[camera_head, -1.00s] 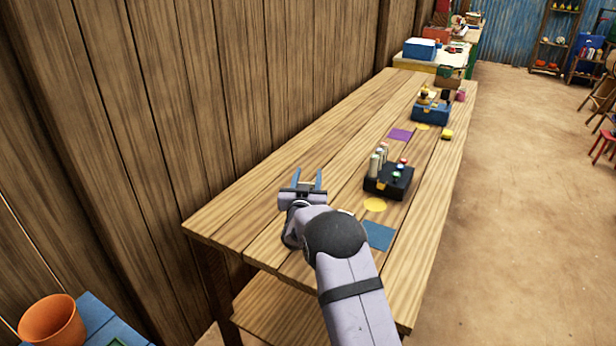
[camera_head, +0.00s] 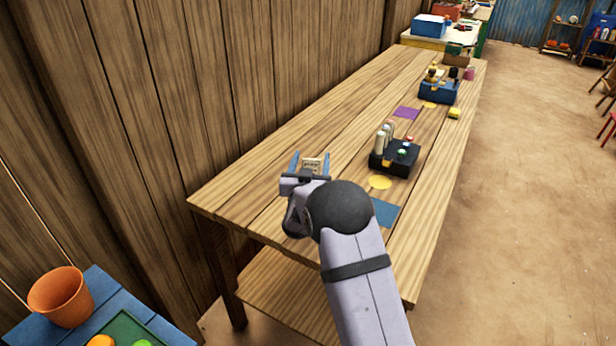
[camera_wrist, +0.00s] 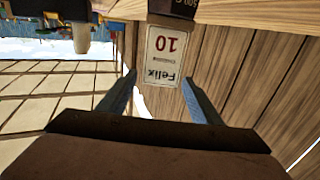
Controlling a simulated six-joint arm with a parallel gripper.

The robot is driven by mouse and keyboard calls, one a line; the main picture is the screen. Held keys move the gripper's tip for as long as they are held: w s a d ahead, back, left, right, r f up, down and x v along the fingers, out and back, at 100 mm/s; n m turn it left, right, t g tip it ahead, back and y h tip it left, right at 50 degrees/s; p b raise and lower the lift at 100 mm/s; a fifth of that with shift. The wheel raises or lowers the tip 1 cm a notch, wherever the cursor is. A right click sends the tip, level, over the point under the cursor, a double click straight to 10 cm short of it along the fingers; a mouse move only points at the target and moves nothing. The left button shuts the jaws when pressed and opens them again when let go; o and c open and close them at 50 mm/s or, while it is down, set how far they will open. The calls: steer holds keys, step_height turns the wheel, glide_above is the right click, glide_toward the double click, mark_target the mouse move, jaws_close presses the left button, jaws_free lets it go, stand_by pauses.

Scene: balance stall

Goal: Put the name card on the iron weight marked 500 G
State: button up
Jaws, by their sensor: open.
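The name card (camera_wrist: 165,55) is white with a dark border and reads "Felix" and a red 10, upside down in the wrist view. It also shows as a small pale card (camera_head: 312,164) between my fingers in the head view. My gripper (camera_wrist: 158,80) is open, with one finger on each side of the card's near end. In the head view my gripper (camera_head: 311,156) is over the left part of the wooden table. A dark block marked 500 (camera_wrist: 178,7), the iron weight, adjoins the card's far end at the wrist view's top edge. I cannot tell whether they touch.
A black caddy (camera_head: 394,158) with bottles stands right of my gripper on the table (camera_head: 262,190). A yellow disc (camera_head: 380,182) and a blue mat (camera_head: 384,212) lie nearby. A blue caddy (camera_head: 438,92) is farther back. The plank wall rises at left.

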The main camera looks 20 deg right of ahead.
steer(key=v, duration=0.7)
steer(key=shift+s+a+b, duration=0.15)
steer(key=shift+s+b, duration=0.15)
steer(key=shift+b, duration=0.15)
